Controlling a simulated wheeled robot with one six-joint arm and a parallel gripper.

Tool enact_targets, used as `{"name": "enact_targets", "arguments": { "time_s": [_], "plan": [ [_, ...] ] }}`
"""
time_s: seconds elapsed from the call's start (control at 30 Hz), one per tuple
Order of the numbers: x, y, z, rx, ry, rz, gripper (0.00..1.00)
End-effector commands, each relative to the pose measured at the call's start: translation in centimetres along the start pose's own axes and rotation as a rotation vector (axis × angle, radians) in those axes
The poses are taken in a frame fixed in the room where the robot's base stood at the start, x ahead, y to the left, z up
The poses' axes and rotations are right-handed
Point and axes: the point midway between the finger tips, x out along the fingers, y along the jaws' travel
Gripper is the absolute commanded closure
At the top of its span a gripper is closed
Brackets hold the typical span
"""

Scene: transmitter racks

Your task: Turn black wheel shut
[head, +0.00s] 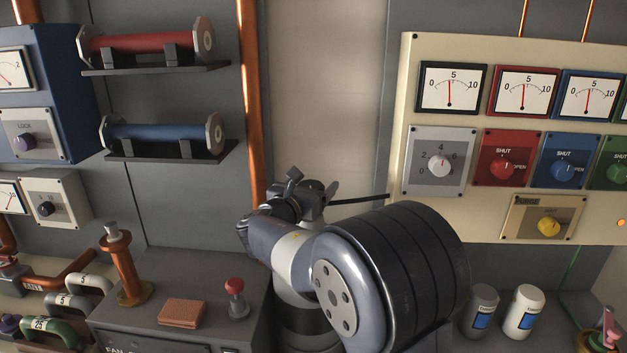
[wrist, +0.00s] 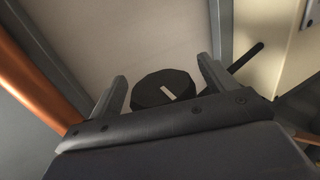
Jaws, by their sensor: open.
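The black wheel (wrist: 160,92) shows in the wrist view as a dark round disc with a short pale mark on its face. My gripper (wrist: 163,80) is open, with one finger on each side of the wheel. Narrow gaps seem to show between fingers and wheel; contact cannot be told. The wheel's lower edge is hidden by my gripper's body. In the head view my gripper (head: 312,184) is at the middle, in front of the pale wall strip, and I cannot clearly separate the wheel from it there.
A thin black rod (head: 362,199) reaches from my gripper towards the cream meter panel (head: 425,55) on the right. A copper pipe (head: 251,100) runs upright close on the left. A small panel with a black knob (head: 46,208) is far left.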

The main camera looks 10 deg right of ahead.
Motion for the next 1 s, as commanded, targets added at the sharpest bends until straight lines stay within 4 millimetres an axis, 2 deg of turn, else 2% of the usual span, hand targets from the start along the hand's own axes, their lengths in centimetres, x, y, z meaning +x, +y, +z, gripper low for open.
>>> {"name": "enact_targets", "arguments": {
  "time_s": [0.1, 0.4, 0.93, 1.0],
  "plan": [
    [0.75, -0.05, -0.03, -0.001, 0.001, -0.001, 0.21],
    [0.88, -0.04, -0.06, 0.000, 0.001, 0.000, 0.22],
    [0.86, -0.04, -0.06, 0.000, 0.001, 0.000, 0.65],
    [0.86, -0.02, -0.04, 0.000, 0.001, -0.002, 0.65]
  ]
}}
